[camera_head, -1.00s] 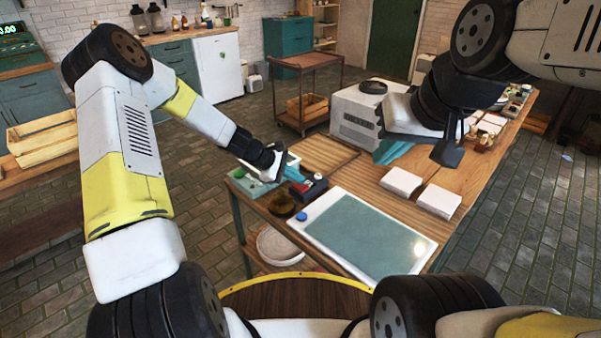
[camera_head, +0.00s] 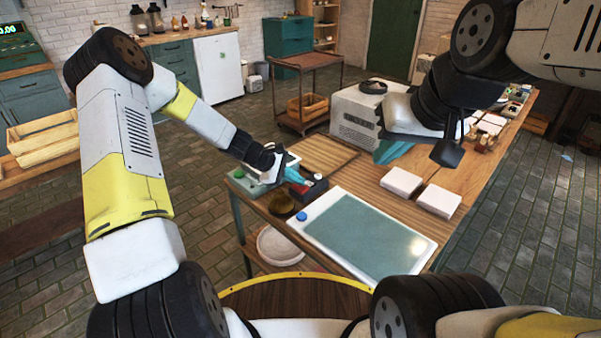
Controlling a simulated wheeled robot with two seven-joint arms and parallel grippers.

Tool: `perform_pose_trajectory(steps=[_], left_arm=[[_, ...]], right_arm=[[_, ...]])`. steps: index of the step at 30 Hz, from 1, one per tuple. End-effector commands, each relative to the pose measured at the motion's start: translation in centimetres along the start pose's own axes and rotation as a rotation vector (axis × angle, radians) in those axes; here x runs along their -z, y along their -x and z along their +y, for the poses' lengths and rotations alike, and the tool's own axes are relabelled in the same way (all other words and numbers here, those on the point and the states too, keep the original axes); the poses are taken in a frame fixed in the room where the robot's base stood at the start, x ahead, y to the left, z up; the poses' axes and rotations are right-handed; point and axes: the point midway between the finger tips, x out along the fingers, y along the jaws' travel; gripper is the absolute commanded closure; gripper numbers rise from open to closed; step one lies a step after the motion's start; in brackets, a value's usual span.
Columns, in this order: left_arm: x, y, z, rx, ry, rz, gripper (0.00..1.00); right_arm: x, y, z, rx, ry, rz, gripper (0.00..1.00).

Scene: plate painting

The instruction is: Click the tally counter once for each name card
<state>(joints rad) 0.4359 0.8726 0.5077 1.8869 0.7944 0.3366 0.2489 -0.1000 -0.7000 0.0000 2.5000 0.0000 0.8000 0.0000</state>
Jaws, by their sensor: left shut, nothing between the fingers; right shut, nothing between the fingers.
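My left gripper (camera_head: 296,179), with teal fingers, is shut and points down at a small dark box with a red part (camera_head: 313,189) near the table's left end. This box may be the tally counter; its face is too small to read. I cannot tell whether the fingertips touch it. My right gripper (camera_head: 388,154), also teal-fingered, is shut and empty in front of the white machine, well away from the box. Small pale cards or tiles (camera_head: 488,124) lie at the far right of the table; I cannot tell if they are the name cards.
A white-framed grey-green pad (camera_head: 360,238) with a blue knob (camera_head: 301,216) lies at the table's front. Two white stacks (camera_head: 402,181) sit right of centre. A brown round dish (camera_head: 281,206) is beside the box. A wooden tray (camera_head: 327,153) and white machine (camera_head: 352,116) stand behind.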

Motion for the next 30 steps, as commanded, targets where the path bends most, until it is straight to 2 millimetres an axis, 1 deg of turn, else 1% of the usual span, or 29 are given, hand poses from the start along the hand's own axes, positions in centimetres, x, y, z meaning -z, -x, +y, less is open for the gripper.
perform_pose_trajectory(steps=[12, 23, 30], left_arm=[[0.1, -0.1, 0.0, 0.0, 0.0, 0.001, 1.0], [-0.8, 1.1, 0.8, 0.0, -0.001, 0.001, 1.0], [-0.8, 1.1, 0.8, 0.0, 0.0, 0.0, 1.0]], right_arm=[[0.0, 0.0, 0.0, 0.0, 0.0, 0.0, 1.0], [0.0, 0.0, 0.0, 0.0, 0.0, 0.0, 1.0], [0.0, 0.0, 0.0, 0.0, 0.0, 0.0, 1.0]])
